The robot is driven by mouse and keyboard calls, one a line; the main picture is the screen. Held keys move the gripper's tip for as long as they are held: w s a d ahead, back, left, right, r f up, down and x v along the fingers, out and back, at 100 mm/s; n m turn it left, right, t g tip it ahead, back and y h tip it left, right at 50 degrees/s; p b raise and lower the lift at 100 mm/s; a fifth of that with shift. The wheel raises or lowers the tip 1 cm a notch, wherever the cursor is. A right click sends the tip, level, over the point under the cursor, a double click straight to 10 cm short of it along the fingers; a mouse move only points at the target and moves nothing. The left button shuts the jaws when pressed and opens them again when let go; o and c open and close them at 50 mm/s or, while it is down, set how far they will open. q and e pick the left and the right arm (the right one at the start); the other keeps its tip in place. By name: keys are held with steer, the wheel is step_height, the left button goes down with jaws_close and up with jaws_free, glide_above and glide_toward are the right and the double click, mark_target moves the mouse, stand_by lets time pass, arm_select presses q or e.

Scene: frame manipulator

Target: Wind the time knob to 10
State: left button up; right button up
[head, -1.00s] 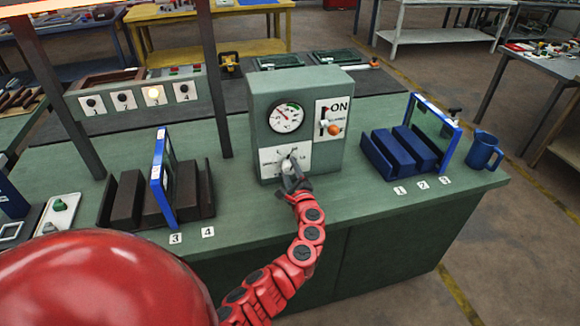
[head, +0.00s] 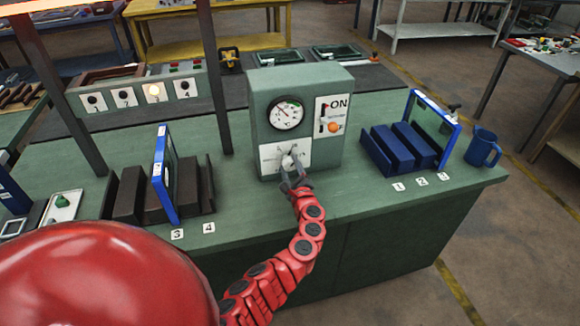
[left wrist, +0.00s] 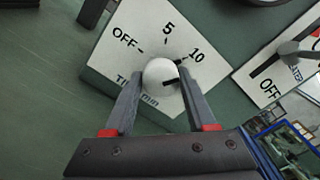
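The time knob (left wrist: 160,72) is a round white knob on a white plate (left wrist: 110,62) marked OFF, 5 and 10. In the left wrist view a dark mark on it points right, a little below the tick of the 10. The knob sits low on the front of the grey-green box (head: 322,85). My left gripper (head: 291,170) is at the knob, with one finger on each side of it. In the left wrist view its fingertips (left wrist: 159,78) lie close beside the knob; whether both touch it is unclear. My right gripper is not in view.
Above the knob are a round gauge (head: 286,113) and an ON switch panel (head: 330,117) with an orange knob. A blue rack (head: 388,150) and blue mug (head: 483,149) stand right. A dark rack (head: 125,198) with a blue frame (head: 161,180) stands left.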

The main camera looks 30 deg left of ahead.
arm_select(q)
steer(key=o, duration=0.3)
steer(key=b+v, duration=0.3)
steer(key=v, duration=1.4)
steer(key=shift+s+d, duration=0.1)
steer(key=shift+d, duration=0.15)
